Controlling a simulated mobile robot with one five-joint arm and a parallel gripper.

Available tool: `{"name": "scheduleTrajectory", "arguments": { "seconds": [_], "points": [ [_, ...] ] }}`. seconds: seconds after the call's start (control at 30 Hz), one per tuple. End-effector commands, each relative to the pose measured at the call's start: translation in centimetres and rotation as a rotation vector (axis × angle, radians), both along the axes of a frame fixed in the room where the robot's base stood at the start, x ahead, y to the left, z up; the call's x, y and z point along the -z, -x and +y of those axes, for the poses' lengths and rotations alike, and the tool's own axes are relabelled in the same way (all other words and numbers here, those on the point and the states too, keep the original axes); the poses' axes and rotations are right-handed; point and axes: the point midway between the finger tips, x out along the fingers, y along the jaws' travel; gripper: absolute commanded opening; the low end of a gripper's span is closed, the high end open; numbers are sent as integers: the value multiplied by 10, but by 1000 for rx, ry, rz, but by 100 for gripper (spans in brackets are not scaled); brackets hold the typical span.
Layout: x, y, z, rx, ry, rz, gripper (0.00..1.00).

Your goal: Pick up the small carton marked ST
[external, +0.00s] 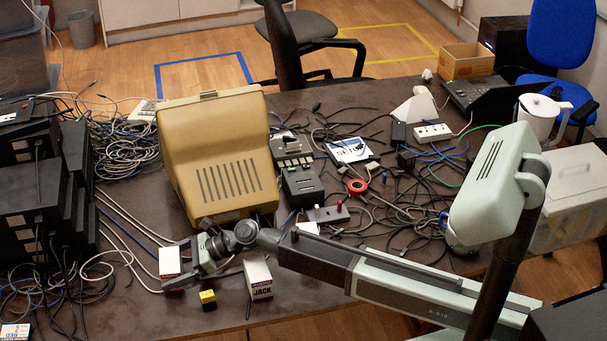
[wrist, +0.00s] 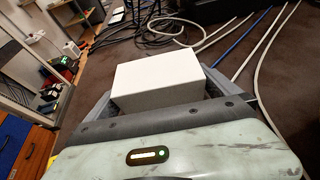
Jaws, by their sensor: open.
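A small white carton with a red lower band (external: 170,260) stands near the front left of the dark table. Any ST marking on it is too small to read. My gripper (external: 176,264) is open, with its jaws around this carton. In the wrist view the plain white top and near side of the carton (wrist: 158,78) show between the two grey fingers. Whether the fingers touch it I cannot tell. A second white and red carton, marked JACK (external: 259,277), stands to the right, beside my arm.
A small yellow and black block (external: 208,299) sits between the two cartons, near the table edge. A large beige case (external: 215,160) stands behind my gripper. Black stacked equipment (external: 35,200) and loose cables (external: 115,240) lie to the left. Cables and small devices crowd the right.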

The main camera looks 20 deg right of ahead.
Motion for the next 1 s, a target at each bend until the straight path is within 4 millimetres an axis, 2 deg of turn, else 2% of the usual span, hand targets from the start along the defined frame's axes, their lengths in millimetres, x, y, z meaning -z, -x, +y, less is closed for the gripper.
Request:
{"name": "scheduleTrajectory", "arguments": {
  "seconds": [0.07,0.2,0.27,0.5,0.63,0.77,1.0],
  "points": [
    [-1,0,0,0,0,0,97],
    [-1,0,-1,0,0,0,58],
    [-1,0,-1,0,0,0,42],
    [-2,0,-1,0,0,0,42],
    [-13,0,-1,0,0,0,42],
    [-34,0,-1,0,0,0,42],
    [-86,0,-1,0,0,0,42]
  ]
}}
